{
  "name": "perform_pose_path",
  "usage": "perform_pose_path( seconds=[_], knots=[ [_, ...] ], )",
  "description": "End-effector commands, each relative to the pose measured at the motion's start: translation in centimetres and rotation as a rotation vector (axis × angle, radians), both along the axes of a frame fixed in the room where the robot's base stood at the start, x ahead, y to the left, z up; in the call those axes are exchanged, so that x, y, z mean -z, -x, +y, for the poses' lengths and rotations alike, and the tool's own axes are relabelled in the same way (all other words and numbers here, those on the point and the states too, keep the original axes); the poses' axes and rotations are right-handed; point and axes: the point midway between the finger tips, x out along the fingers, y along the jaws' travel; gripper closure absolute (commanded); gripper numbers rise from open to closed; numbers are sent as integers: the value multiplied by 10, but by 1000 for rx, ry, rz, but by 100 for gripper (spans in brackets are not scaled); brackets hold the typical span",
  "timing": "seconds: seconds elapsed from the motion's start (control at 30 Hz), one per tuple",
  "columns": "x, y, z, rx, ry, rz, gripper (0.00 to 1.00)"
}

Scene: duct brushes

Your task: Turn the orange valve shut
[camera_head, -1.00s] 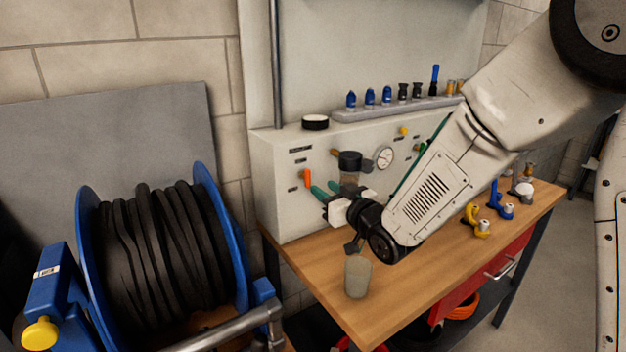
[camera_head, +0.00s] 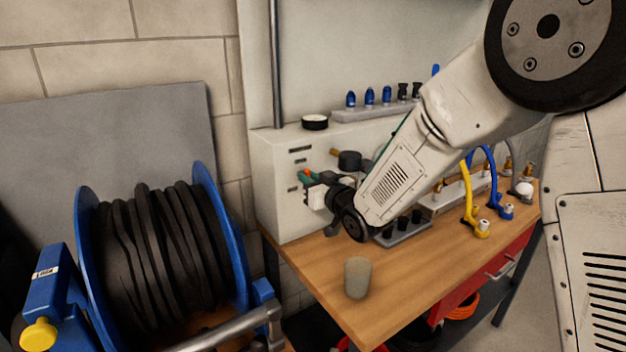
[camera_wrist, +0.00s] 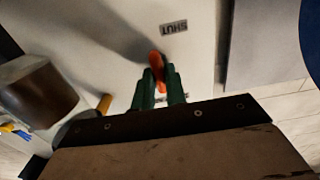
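The orange valve (camera_wrist: 156,62) is a small lever on the front of the pale panel box. In the wrist view it lies between the green fingertips of my gripper (camera_wrist: 160,80), and they look close against both its sides. A label reading SHUT (camera_wrist: 173,27) is on the panel beyond the lever's tip, upside down in this view. In the head view my gripper (camera_head: 309,177) is at the panel's left part, and only a bit of the orange valve (camera_head: 307,172) shows. The lever's base is hidden by the fingers.
A grey cup (camera_head: 357,278) stands on the wooden bench (camera_head: 335,305) below. A blue hose reel (camera_head: 88,240) stands at left. Yellow and blue fittings stand on the bench at right.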

Motion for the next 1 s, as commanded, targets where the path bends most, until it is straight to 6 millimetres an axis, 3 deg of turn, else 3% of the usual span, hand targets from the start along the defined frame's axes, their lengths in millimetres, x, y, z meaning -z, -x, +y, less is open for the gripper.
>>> perform_pose_path(
  seconds=[0.07,0.47,1.0],
  knots=[
    [0,-1,-12,6,0,0,100],
    [0,-2,-4,6,-74,49,100],
    [0,-4,-5,5,-462,308,100]
  ],
)
